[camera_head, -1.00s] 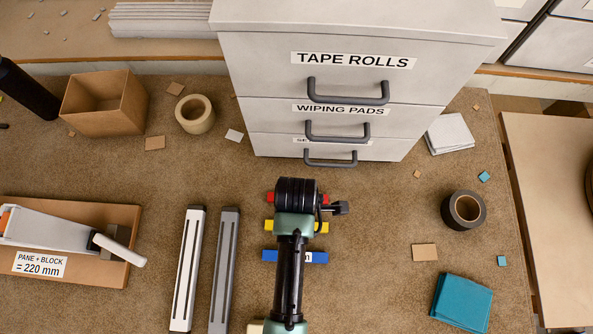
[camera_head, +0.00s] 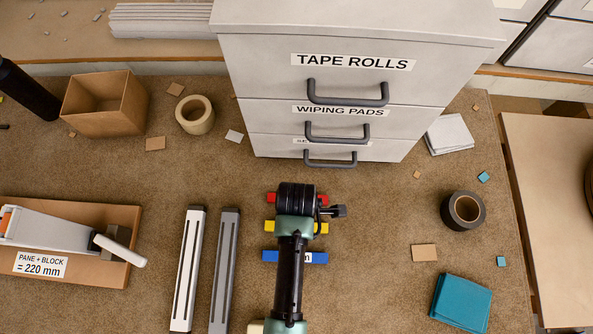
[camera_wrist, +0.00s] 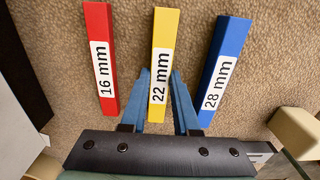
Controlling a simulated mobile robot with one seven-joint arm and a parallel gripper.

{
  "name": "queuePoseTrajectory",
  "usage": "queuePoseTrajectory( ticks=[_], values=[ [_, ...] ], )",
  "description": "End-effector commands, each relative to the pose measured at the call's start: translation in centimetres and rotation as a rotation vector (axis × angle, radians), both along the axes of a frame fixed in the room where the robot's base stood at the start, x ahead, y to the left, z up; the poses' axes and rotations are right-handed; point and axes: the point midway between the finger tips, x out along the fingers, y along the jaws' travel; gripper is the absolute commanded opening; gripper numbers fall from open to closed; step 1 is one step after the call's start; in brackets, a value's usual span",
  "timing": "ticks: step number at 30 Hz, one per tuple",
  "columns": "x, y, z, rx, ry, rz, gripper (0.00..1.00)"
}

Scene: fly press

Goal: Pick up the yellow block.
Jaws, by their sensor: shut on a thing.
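The yellow block (camera_wrist: 162,62), labelled "22 mm", lies between the red block (camera_wrist: 100,60) and the blue block (camera_wrist: 222,70) in the wrist view. My gripper (camera_wrist: 159,80) has its two blue fingers on either side of the yellow block near its labelled middle and is shut on it. In the head view the ends of the yellow block (camera_head: 321,228) show on both sides of my arm, which hides its middle. The red block (camera_head: 271,198) and blue block (camera_head: 318,258) also show partly from under my arm there. I cannot tell whether the yellow block is off the surface.
A drawer cabinet (camera_head: 340,80) stands just behind the blocks. Two slotted bars (camera_head: 188,270) lie to the left. A black tape roll (camera_head: 463,210) and a teal stack (camera_head: 461,302) are at the right. The brown surface between them is mostly clear.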

Motion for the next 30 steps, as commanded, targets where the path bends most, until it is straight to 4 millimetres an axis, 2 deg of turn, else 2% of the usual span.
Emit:
queuePoseTrajectory(
  ticks=[6,10,24,30],
  values=[
    [0.0,0.0,0.1,0.000,-0.001,0.000,0.00],
    [0.1,0.0,0.9,0.000,-0.002,0.000,0.00],
    [0.2,0.0,8.8,0.000,-0.004,0.001,0.00],
    [0.1,0.0,10.0,0.000,0.000,0.001,0.00]
  ],
)
